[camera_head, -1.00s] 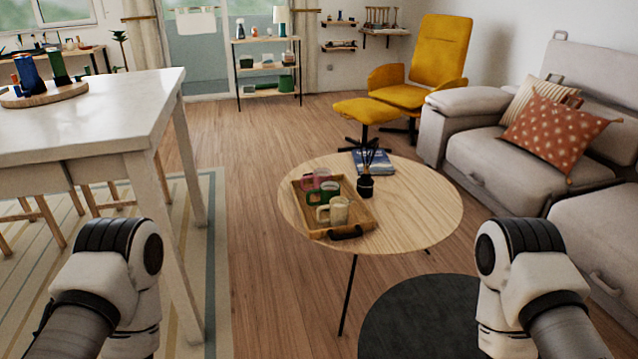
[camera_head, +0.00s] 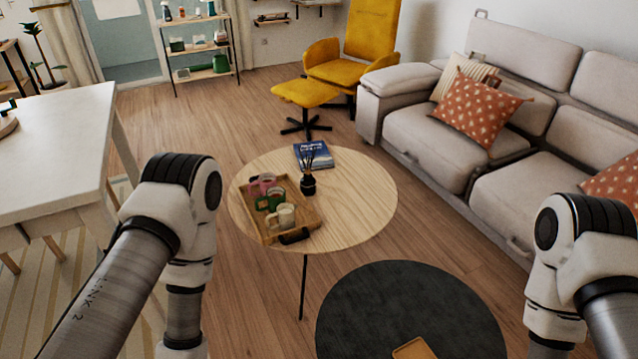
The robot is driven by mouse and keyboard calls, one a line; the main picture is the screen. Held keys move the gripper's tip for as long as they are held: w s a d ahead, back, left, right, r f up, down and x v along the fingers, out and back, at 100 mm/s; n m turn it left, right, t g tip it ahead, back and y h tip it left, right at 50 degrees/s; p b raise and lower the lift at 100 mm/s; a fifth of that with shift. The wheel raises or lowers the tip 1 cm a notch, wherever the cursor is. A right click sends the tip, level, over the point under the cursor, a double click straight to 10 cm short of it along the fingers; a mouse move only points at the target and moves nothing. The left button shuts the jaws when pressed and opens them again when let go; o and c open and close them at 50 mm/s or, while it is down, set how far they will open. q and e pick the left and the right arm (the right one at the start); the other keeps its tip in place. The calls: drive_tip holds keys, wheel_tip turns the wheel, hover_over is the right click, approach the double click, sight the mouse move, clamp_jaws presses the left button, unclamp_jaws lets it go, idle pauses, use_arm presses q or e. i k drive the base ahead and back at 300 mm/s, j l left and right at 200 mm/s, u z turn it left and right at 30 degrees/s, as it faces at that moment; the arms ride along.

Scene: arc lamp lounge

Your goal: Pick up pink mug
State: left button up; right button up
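The pink mug (camera_head: 262,184) stands at the back of a wooden tray (camera_head: 302,217) on the round coffee table (camera_head: 362,196). A green mug (camera_head: 271,199) stands in front of it and hides part of it. A cream mug (camera_head: 283,217) stands nearest me in the tray. My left arm shows left of the table and my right arm at the right edge. Neither gripper is in the picture, and both arms are apart from the mugs.
A dark reed diffuser (camera_head: 308,184) and a blue book (camera_head: 313,156) are on the table behind the tray. A white table (camera_head: 55,150) stands left, a grey sofa (camera_head: 440,140) right. A dark round rug (camera_head: 410,310) lies in front. Wooden floor is open between.

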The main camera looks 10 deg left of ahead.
sight(266, 181)
drive_tip(key=i+j+z, duration=0.25)
drive_tip(key=j+z, duration=0.25)
drive_tip(key=j, duration=0.25)
drive_tip(key=i+j+z, duration=0.25)
drive_tip(key=j, duration=0.15)
drive_tip(key=j+z, duration=0.3)
drive_tip(key=j, duration=0.15)
drive_tip(key=i+j, duration=0.15)
drive_tip(key=j, duration=0.2)
drive_tip(key=i+j, duration=0.15)
drive_tip(key=j, duration=0.25)
drive_tip(key=i+j, duration=0.1)
drive_tip(key=j, duration=0.25)
drive_tip(key=i+j, duration=0.15)
drive_tip(key=j, duration=0.25)
